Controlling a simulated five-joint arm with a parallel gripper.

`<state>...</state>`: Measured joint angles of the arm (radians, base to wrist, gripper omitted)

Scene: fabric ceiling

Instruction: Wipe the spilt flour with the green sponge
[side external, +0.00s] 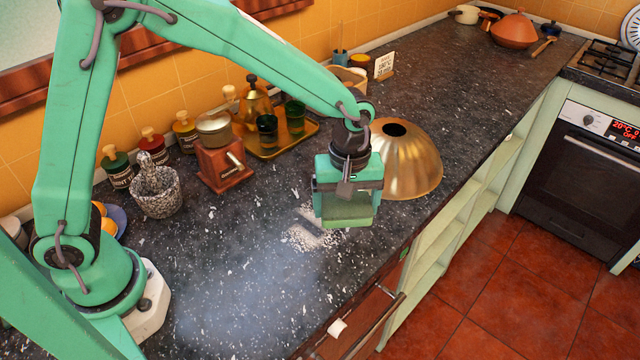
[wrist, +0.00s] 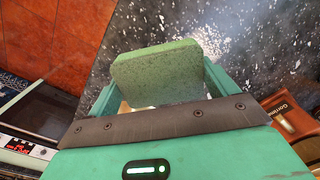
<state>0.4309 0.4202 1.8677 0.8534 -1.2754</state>
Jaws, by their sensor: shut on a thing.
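The green sponge (wrist: 158,75) is held between the two fingers of my gripper (wrist: 155,95) in the wrist view. In the side view my gripper (side external: 347,200) points down at the dark speckled worktop, with the sponge (side external: 347,212) at its lower end. The spilt flour (side external: 308,236) is a white patch just left of and partly behind the sponge, with paler smears and crumbs spread toward the front left. I cannot tell whether the sponge touches the worktop. White specks of flour (wrist: 262,35) also show in the wrist view.
A brass dome (side external: 420,165) stands close behind and right of my gripper. A wooden grinder (side external: 222,165), a stone mortar (side external: 157,195) and a brass tray (side external: 268,152) with glasses line the wall side. The worktop's front edge lies just right of the flour.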

